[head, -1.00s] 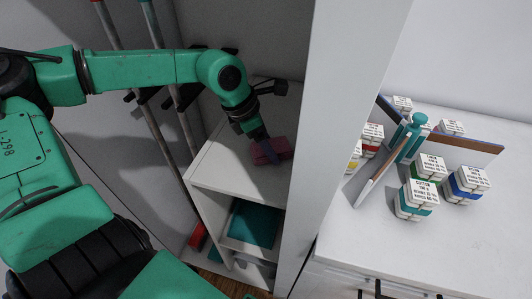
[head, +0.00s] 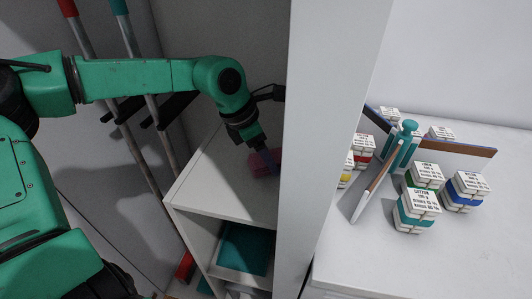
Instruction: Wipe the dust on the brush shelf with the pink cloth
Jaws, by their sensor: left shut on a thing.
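My left gripper (head: 262,160) points down over the white shelf unit and is shut on the pink cloth (head: 260,164). The cloth is a small folded bundle at the top board of the brush shelf (head: 208,178), close to the white upright panel. I cannot tell whether the cloth presses on the board. I cannot make out dust on the board. The panel hides the right part of the shelf. My right gripper is not in view.
A tall white panel (head: 320,130) stands just right of the gripper. Long-handled brushes (head: 138,110) lean at the left. A teal item (head: 245,248) lies in the lower compartment. Several labelled boxes (head: 417,210) and a teal bottle (head: 403,142) stand on the right counter (head: 450,250).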

